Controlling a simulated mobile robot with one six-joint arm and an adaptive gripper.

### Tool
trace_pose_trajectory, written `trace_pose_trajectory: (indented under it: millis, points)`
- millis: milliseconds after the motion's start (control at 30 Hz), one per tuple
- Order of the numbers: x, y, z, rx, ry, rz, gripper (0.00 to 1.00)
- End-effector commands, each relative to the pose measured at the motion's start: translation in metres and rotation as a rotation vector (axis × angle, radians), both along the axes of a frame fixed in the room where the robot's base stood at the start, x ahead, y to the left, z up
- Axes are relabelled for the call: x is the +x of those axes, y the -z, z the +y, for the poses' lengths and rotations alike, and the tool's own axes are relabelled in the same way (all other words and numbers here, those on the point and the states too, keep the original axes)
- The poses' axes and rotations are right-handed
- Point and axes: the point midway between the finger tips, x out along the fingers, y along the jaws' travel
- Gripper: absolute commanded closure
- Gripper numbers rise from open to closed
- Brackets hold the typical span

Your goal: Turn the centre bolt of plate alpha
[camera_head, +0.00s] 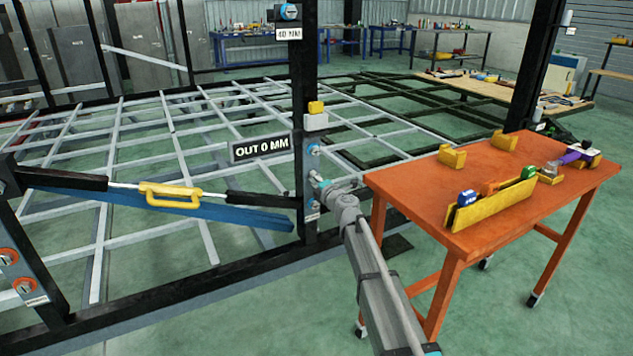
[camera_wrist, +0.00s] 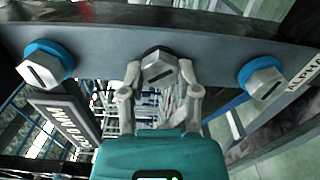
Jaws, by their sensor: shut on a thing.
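Plate alpha (camera_wrist: 105,42) crosses the top of the wrist view as a grey bar with an ALPHA label (camera_wrist: 304,76) at its right end. It carries three hex bolts in a row. The centre bolt (camera_wrist: 158,66) has a dark slot mark across its head. The two outer bolts, one left (camera_wrist: 42,72) and one right (camera_wrist: 264,78), have blue collars. My gripper (camera_wrist: 160,82) is shut on the centre bolt, one finger on each side of its head. In the head view my gripper (camera_head: 318,181) meets the plate on the dark post and hides the centre bolt.
A sign (camera_head: 261,148) reading OUT 0 MM hangs left of the post. A yellow-handled turnbuckle (camera_head: 172,195) spans the frame at left. An orange table (camera_head: 490,225) with tools stands right of my arm. Another plate with orange-collared bolts (camera_head: 24,286) is at far left.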

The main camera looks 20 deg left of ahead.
Motion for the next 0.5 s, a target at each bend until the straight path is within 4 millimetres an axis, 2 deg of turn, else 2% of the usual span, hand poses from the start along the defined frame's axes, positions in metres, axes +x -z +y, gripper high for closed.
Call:
trace_pose_trajectory:
  millis: [33, 200, 500]
  points:
    - [-0.0003, 0.0005, -0.0039, -0.001, 0.006, -0.001, 0.52]
    - [-0.0001, 0.0004, -0.0025, -0.002, 0.004, -0.001, 0.23]
    - [0.0002, 0.0001, -0.0011, 0.0, 0.002, -0.001, 0.23]
